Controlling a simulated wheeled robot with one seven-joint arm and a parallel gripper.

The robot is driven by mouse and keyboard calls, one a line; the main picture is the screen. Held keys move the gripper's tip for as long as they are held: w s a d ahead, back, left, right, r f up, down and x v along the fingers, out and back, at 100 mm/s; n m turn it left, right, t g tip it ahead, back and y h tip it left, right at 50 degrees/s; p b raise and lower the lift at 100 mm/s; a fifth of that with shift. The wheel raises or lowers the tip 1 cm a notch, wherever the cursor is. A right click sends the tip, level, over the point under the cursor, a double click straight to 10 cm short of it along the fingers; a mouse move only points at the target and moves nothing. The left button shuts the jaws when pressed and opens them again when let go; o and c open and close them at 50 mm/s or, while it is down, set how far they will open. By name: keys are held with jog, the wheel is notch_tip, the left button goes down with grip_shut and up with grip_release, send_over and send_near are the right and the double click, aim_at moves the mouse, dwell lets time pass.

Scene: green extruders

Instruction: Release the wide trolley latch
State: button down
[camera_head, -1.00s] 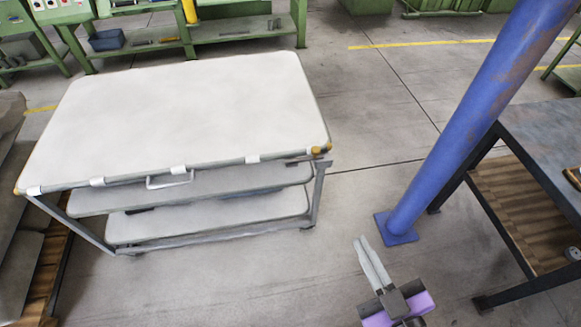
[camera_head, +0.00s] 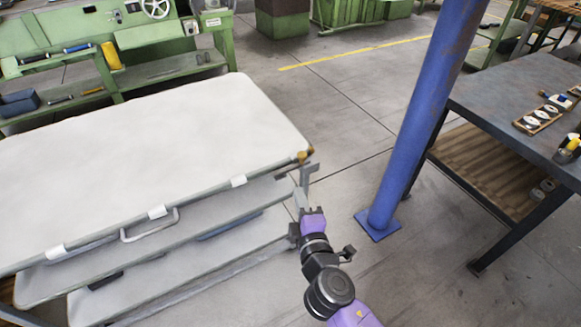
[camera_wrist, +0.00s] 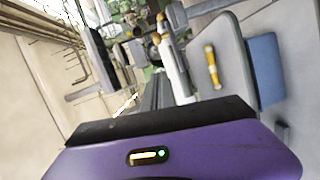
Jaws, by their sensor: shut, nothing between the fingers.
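The wide trolley (camera_head: 150,140) has a white top and grey shelves below, with a loop handle (camera_head: 150,226) and white clips on its front edge. An orange-yellow piece (camera_head: 304,157) sits at its right front corner, and a grey bracket stands just below it. I cannot tell for certain which part is the latch. My gripper (camera_head: 302,192) is shut and empty, at the right end of the trolley just below that corner. I cannot tell whether it touches the trolley. In the wrist view a grey panel carries an orange-yellow bar (camera_wrist: 212,67).
A blue post (camera_head: 410,130) stands on a base plate to the right of my arm. A dark table (camera_head: 510,95) with small parts is beyond it. Green machines (camera_head: 150,40) line the back. Bare floor lies between trolley and post.

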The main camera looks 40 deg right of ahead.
aim_at(299, 165)
jog(key=shift+w, duration=0.1)
jog(key=shift+s+d+f+p+x, duration=0.1)
jog(key=shift+s+d+p+x, duration=0.25)
jog(key=shift+x, duration=1.75)
jog(key=shift+s+d+f+p+x, duration=0.15)
jog(key=shift+d+p+x, duration=0.25)
jog(key=shift+x, duration=1.75)
jog(key=shift+s+d+r+p+x, duration=0.1)
jog(key=shift+s+d+p+x, duration=0.25)
jog(key=shift+x, duration=1.75)
jog(key=shift+d, duration=0.1)
